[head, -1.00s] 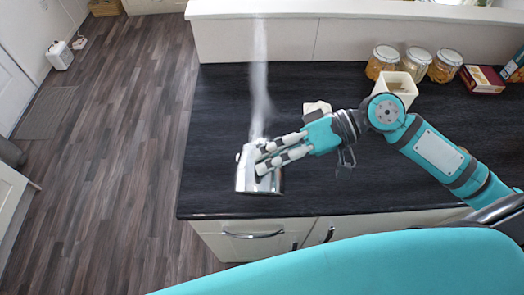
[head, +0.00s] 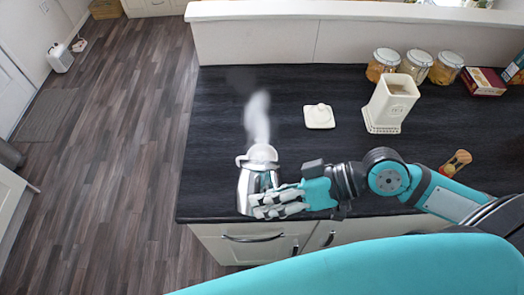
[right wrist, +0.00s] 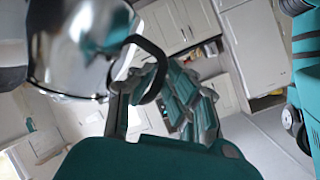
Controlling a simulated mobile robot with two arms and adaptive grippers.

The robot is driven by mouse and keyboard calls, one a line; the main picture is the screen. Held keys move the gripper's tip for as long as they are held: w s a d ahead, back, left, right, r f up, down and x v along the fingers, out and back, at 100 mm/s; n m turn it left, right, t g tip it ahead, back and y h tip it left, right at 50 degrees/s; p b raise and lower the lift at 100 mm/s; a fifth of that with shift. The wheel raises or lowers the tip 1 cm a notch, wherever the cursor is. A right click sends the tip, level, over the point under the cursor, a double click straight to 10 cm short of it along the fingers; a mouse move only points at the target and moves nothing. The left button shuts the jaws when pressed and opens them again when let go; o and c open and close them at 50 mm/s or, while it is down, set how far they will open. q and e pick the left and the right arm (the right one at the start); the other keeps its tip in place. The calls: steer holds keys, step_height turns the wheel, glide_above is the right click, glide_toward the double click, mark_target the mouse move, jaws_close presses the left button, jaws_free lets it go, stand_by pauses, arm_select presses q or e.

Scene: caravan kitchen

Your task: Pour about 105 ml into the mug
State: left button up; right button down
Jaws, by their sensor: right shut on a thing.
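A shiny metal kettle (head: 246,184) is near the front left corner of the dark counter, with steam rising above it. My right gripper (head: 262,205) is shut on the kettle from its right side. The kettle looks close to upright; I cannot tell whether it touches the counter. In the right wrist view the kettle's chrome body (right wrist: 75,45) fills the upper left, and its black handle loop (right wrist: 158,65) is at the fingers. I cannot make out a mug in either view. My left gripper is not in view.
A tall cream canister (head: 391,103) stands open, its cream lid (head: 319,117) lying to its left. Several jars (head: 415,64) and a red box (head: 483,82) line the back right. A small wood-topped container (head: 456,162) is beside my right arm. The counter's back left is clear.

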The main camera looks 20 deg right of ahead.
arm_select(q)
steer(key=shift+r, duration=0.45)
arm_select(e)
steer(key=s+f, duration=0.1)
steer(key=s+a+f+n+t, duration=0.1)
steer(key=f, duration=0.1)
steer(key=shift+s+h, duration=0.2)
steer(key=shift+h, duration=0.1)
arm_select(q)
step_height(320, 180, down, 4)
steer(key=b, duration=0.3)
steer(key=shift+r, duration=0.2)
arm_select(e)
steer(key=s+a+f+n+t, duration=0.1)
steer(key=s+f+n+t, duration=0.1)
steer(key=f, duration=0.3)
steer(key=s+a+f+n+t+h, duration=0.1)
steer(key=s+f+n, duration=0.2)
steer(key=s+f, duration=0.1)
steer(key=shift+s+a+f+t, duration=0.2)
steer(key=shift+a+f+t, duration=0.1)
steer(key=shift+f+t, duration=0.15)
